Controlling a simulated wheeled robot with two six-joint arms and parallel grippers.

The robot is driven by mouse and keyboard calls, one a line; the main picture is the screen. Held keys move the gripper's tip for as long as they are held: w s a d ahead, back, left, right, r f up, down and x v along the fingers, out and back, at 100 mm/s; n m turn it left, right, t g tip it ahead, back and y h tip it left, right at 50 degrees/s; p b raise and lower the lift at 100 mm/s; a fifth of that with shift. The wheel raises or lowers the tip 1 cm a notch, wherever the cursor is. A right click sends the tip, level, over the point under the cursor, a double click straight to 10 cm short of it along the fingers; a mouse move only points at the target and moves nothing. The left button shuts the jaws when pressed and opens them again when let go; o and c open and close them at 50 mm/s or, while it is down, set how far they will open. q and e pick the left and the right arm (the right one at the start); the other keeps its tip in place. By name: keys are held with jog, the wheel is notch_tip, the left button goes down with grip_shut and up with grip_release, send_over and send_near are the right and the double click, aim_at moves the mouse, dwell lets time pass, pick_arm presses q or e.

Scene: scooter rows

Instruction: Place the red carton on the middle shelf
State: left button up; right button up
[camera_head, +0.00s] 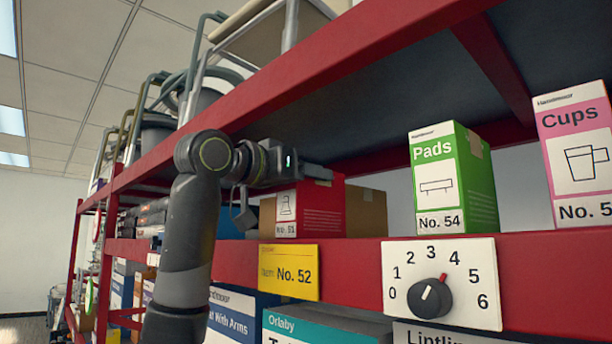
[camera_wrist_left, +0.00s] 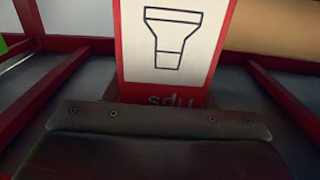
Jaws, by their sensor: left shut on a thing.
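The red carton (camera_head: 322,208), with a white label, is upright at the middle shelf (camera_head: 352,256), just above the shelf's red front beam. I cannot tell whether its base touches the shelf. My left gripper (camera_head: 314,174) reaches in from the left and is shut on the top of the carton. In the left wrist view the carton (camera_wrist_left: 190,98) fills the upper middle, its label showing an upside-down line drawing. My right gripper is not in view.
A brown box (camera_head: 366,212) stands just right of the red carton. Further right are a green Pads carton (camera_head: 478,180) and a pink Cups carton (camera_head: 578,155). A yellow No. 52 tag (camera_head: 289,272) and a dial plate (camera_head: 440,283) are on the beam. The upper shelf (camera_head: 300,83) is close above.

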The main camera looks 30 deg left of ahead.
pick_arm(q)
jog(key=o, duration=0.6)
jog(key=shift+d+f, duration=0.1)
jog(key=shift+f, duration=0.05)
jog(key=o, duration=0.5)
jog(key=b+v, duration=0.6)
jog(key=v, duration=0.6)
